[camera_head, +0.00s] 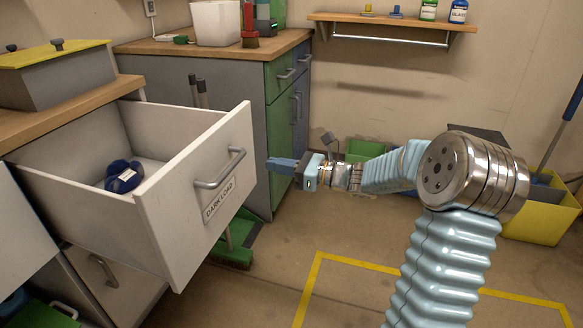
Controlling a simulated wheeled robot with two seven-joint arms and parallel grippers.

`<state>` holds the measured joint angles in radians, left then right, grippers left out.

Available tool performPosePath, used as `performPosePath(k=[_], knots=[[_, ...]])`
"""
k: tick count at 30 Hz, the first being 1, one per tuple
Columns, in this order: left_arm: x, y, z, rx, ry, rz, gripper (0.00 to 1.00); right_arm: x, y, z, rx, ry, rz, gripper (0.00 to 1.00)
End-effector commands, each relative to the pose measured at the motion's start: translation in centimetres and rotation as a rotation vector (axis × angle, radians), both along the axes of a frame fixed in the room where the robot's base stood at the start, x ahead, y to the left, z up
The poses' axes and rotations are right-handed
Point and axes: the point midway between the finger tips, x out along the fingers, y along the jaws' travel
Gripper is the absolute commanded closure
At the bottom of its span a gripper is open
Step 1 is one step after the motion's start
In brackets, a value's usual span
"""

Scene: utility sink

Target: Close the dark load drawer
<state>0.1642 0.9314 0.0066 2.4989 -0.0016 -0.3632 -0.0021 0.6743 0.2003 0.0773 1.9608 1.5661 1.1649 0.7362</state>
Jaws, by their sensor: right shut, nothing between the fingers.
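The dark load drawer (173,215) is pulled out at the left. Its white front carries a grey bar handle (221,170) and a "DARK LOAD" label (219,200). A dark blue folded item (124,177) lies inside it. My right gripper (271,164) is shut and empty. It is seen just right of the drawer front, its fingertips pointing left towards it. I cannot tell whether they touch it, but a small gap seems to show. My left gripper is not in view.
A wooden counter (60,122) with a yellow-lidded grey box (57,77) stands behind the drawer. A green broom or dustpan (232,255) is on the floor past the drawer. A yellow bin (548,217) stands at the right. The floor inside the yellow line (365,264) looks clear.

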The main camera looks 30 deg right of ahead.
Motion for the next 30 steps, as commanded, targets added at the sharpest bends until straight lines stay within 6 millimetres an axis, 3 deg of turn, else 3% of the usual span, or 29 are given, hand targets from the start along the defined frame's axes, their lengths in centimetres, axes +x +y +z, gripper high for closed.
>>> performPosePath(k=[6,12,30], knots=[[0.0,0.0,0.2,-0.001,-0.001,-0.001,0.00,3.4,2.7,0.0,0.000,0.000,0.003,1.00],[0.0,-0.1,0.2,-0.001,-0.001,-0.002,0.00,5.2,4.1,0.0,-0.001,0.001,0.001,1.00],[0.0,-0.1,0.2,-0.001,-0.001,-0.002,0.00,6.0,4.7,-0.1,-0.001,0.002,0.001,1.00]])
